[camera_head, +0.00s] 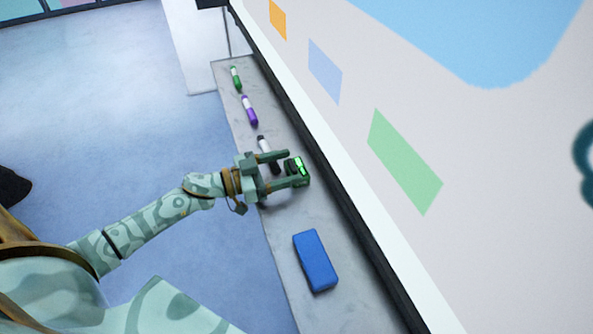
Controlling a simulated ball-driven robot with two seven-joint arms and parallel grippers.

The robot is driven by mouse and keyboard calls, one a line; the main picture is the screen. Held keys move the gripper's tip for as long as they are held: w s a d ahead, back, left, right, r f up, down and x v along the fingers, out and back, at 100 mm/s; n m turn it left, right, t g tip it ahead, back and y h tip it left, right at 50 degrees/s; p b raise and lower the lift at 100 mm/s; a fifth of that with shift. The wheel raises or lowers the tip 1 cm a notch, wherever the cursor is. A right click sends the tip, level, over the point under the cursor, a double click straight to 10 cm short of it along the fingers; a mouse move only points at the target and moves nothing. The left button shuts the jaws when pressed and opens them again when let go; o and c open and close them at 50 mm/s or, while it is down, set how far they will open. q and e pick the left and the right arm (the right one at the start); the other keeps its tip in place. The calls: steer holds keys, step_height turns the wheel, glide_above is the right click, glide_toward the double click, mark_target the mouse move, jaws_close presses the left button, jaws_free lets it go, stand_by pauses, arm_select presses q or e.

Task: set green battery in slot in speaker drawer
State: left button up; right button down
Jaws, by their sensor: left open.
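The green battery (301,166) is a small dark block with bright green glowing marks, on or just above the grey ledge. My left gripper (288,168) is open, with its two fingers reaching right toward the battery. One finger lies above it in the picture and the other just below its left side. I cannot tell whether the fingers touch it. No speaker drawer or slot shows. My right gripper is not in view.
The narrow ledge (291,217) runs along a whiteboard wall. A blue block (316,260) lies nearer. A black-and-white marker (264,145), a purple marker (249,110) and a green marker (235,77) lie farther along. Open floor (120,120) spreads to the left.

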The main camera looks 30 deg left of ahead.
arm_select(q)
steer(key=c, duration=1.3)
steer(key=shift+r, duration=0.1)
